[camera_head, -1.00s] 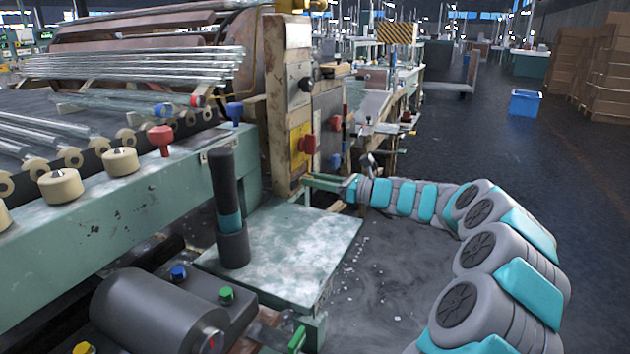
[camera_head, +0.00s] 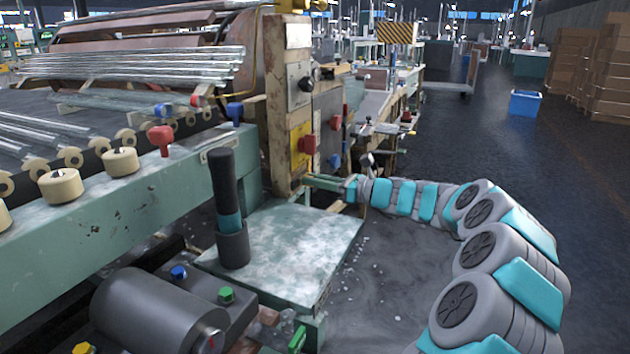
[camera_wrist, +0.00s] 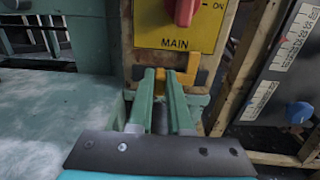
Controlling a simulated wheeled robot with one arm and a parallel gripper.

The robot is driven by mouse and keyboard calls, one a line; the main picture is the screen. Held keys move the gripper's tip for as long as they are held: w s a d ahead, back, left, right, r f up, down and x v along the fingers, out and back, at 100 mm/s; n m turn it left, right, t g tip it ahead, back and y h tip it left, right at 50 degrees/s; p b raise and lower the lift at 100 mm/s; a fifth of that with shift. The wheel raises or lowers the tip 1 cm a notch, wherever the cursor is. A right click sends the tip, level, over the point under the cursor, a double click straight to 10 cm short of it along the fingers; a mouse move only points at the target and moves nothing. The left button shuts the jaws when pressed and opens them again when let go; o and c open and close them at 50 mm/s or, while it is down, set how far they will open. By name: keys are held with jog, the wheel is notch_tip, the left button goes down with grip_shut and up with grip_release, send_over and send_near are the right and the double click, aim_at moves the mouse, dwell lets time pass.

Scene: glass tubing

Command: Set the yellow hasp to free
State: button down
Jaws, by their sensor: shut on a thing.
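The yellow hasp (camera_wrist: 189,74) is an orange-yellow piece low on the wooden post, just under the yellow MAIN plate in the wrist view. My gripper (camera_wrist: 161,76) reaches it with two green fingers, and the fingertips are shut on part of it. Some of the hasp shows between the fingertips and to their right. The fingertips hide the rest, so its exact setting cannot be read. In the head view my gripper (camera_head: 308,181) points left at the foot of the post, and the hasp cannot be made out there.
A red switch (camera_wrist: 186,10) sits on the yellow MAIN plate (camera_wrist: 178,43) right above the fingers. A grey panel with a blue knob (camera_wrist: 299,112) stands to the right. A green metal table (camera_head: 290,250) lies left of my arm. Open floor is on the right.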

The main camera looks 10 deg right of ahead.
dwell(0.5)
jog(key=shift+s+a, duration=0.65)
jog(key=shift+s, duration=0.25)
jog(key=shift+s+a+f, duration=0.1)
jog(key=shift+s+a, duration=0.1)
jog(key=c, duration=0.8)
grip_release()
jog(key=shift+s, duration=0.1)
jog(key=shift+c, duration=0.2)
jog(key=shift+d, duration=0.1)
jog(key=v, duration=0.7)
jog(key=shift+s+d, duration=0.2)
jog(key=shift+d, duration=0.05)
